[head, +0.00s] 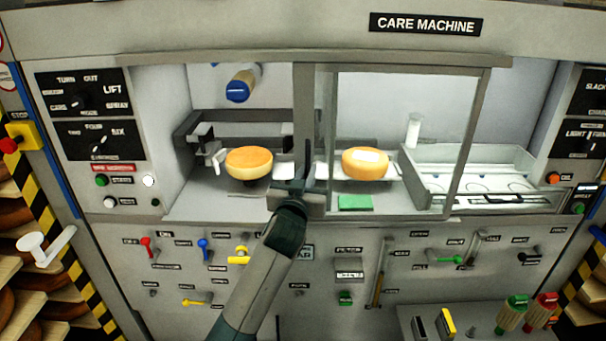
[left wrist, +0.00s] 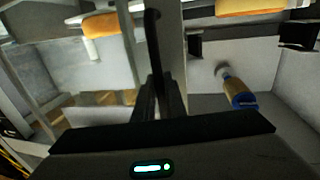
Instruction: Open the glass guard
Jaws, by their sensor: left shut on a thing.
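The glass guard (head: 466,135) is a clear framed pane across the right part of the machine's opening, while the left part stands uncovered. Its dark upright handle (head: 308,150) is at the pane's left edge; it also shows in the left wrist view (left wrist: 152,45). My left gripper (head: 300,182) reaches up from below and is shut on the handle; its fingers show close together in the left wrist view (left wrist: 160,98). The fingertips are partly hidden in the head view. My right gripper is in neither view.
Inside the opening, one cheese wheel (head: 249,163) sits left of my gripper and another, with a label, (head: 365,163) sits behind the glass. A blue-ended cylinder (head: 243,83) hangs upper left. Levers and knobs (head: 202,248) stick out of the lower panel.

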